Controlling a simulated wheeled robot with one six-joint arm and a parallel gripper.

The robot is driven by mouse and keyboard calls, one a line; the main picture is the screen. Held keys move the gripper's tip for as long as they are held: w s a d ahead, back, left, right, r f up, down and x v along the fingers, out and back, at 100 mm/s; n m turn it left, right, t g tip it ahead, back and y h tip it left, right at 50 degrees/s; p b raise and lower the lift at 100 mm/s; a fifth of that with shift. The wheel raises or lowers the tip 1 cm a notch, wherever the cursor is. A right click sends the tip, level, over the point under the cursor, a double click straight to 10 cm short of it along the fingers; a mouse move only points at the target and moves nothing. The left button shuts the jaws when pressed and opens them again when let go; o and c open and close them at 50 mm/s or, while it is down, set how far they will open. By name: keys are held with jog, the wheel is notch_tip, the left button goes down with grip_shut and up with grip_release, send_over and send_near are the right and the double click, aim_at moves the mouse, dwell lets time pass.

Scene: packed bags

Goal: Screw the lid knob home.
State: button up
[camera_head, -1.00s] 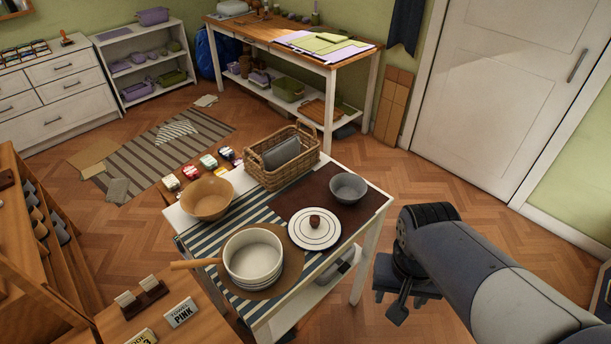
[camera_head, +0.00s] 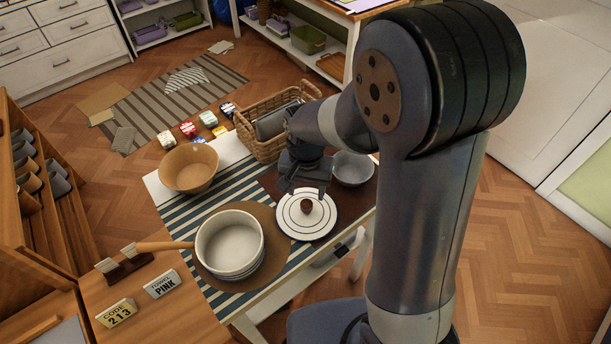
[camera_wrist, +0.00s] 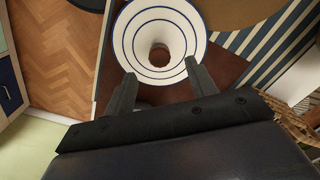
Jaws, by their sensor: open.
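The white lid (camera_head: 300,222) with dark blue rings lies flat on the table, to the right of the white pot (camera_head: 229,243). Its brown round knob (camera_head: 306,206) stands at its centre. In the wrist view the lid (camera_wrist: 134,32) and knob (camera_wrist: 159,56) lie just beyond the fingertips. My gripper (camera_head: 306,191) hangs above the lid at its far side, open and empty. In the wrist view, my gripper (camera_wrist: 157,70) has its two fingers apart, with the knob roughly between and ahead of them. I cannot tell whether the knob sits tight on the lid.
The pot's wooden handle (camera_head: 165,246) points left, over the neighbouring wooden surface.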

aim_at(306, 203)
notch_tip(306, 203, down, 7)
jog(key=shift+r, duration=0.2)
dwell(0.3)
jog(key=c, duration=1)
jog(key=m, duration=0.2)
jog(key=shift+m, duration=0.4)
jog(key=shift+c, duration=0.2)
jog(key=o, duration=1)
notch_tip(306, 203, up, 11)
jog(key=shift+f+b, duration=0.1)
jog(key=shift+b, duration=0.35)
